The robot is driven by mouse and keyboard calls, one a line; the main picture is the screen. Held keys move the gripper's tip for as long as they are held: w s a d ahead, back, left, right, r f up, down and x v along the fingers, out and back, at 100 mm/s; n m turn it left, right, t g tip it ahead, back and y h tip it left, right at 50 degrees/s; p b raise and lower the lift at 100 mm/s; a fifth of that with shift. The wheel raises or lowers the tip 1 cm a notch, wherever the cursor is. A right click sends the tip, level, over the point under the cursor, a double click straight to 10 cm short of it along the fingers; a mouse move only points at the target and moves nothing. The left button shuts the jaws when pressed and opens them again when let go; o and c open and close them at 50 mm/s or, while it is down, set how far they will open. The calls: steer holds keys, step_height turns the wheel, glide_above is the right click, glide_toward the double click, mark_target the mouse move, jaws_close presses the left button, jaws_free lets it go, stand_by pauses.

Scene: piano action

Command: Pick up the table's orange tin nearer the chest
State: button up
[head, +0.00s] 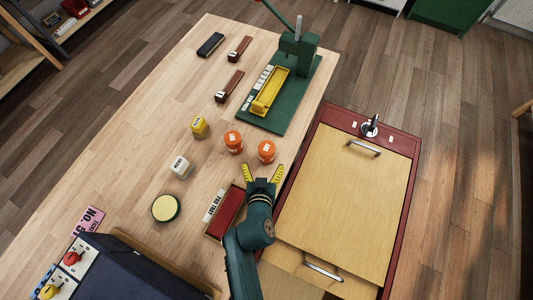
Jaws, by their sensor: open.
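Two orange tins with white labels stand on the wooden table (150,130). The orange tin nearer the chest (266,151) is the right one, close to the table's right edge. The other orange tin (233,141) stands a little to its left, apart from it. The chest (350,185) is red with light wood panels and stands just right of the table. My gripper (262,172) is open, its yellow fingertips spread just below the right tin in the picture. Nothing shows between them. Its height above the table is hard to tell.
A red-lined tray (231,211) lies beside my gripper's left. A yellow tin (199,126), a white container (181,167) and a round tin (165,208) stand farther left. A green base with a press (300,85) lies behind the orange tins.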

mark_target(267, 151)
steer(key=x, duration=0.2)
steer(key=shift+w, duration=0.35)
steer(key=x, duration=0.3)
steer(key=d+b+x, duration=0.1)
steer(key=x, duration=0.1)
steer(key=shift+w+r, duration=0.15)
steer(key=shift+w, duration=0.15)
steer(key=shift+r, duration=0.1)
steer(key=c, duration=1.4)
